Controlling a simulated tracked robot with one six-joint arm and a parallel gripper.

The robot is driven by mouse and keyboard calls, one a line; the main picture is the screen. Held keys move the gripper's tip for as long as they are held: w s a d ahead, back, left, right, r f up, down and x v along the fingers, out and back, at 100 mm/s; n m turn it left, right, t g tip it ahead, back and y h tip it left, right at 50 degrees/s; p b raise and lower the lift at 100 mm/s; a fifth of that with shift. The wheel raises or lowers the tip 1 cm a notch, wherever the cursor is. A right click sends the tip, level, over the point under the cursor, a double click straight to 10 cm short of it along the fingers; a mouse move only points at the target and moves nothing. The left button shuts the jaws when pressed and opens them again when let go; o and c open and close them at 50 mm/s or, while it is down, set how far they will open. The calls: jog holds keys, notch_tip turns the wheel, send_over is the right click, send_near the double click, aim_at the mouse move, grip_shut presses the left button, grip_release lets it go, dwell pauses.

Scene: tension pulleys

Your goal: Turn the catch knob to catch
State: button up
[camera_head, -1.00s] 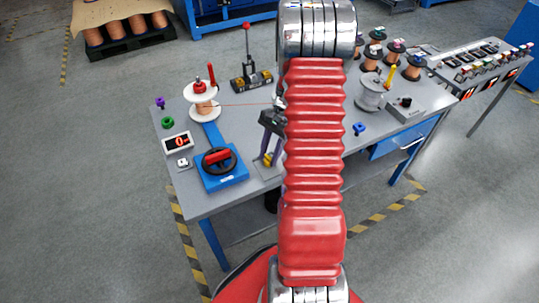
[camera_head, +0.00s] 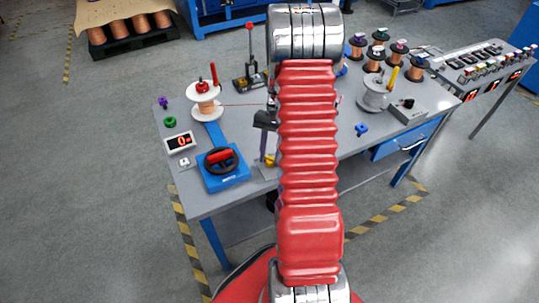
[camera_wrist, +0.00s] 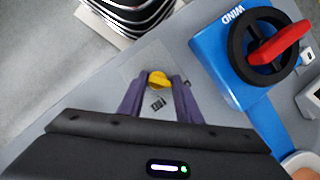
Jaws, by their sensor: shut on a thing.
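The yellow knob (camera_wrist: 158,79), which I take as the catch knob, stands on a grey plate with a small dark label. My gripper (camera_wrist: 160,83) has its purple fingers closed on it, one at each side, in the wrist view. In the head view my gripper (camera_head: 265,150) points down at the table beside my red arm. The yellow knob (camera_head: 270,160) shows there only as a small patch at the fingertips. The knob's exact angle is too small to tell, and the label cannot be read.
The blue WIND unit (camera_wrist: 225,75) with a black wheel (camera_wrist: 262,48) and red handle is close beside my gripper. On the table (camera_head: 230,190) a white spool (camera_head: 203,107), a red-knobbed lever (camera_head: 250,55) and a grey spool (camera_head: 374,95) stand around.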

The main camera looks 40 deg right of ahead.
jog(key=shift+s+f, duration=0.15)
jog(key=shift+s, duration=0.25)
jog(key=o, duration=0.7)
jog(key=shift+o, duration=0.7)
jog(key=shift+w, duration=0.1)
jog(key=shift+w, duration=0.1)
jog(key=v, duration=1.4)
jog(key=shift+d+f, duration=0.1)
jog(key=shift+f, duration=0.05)
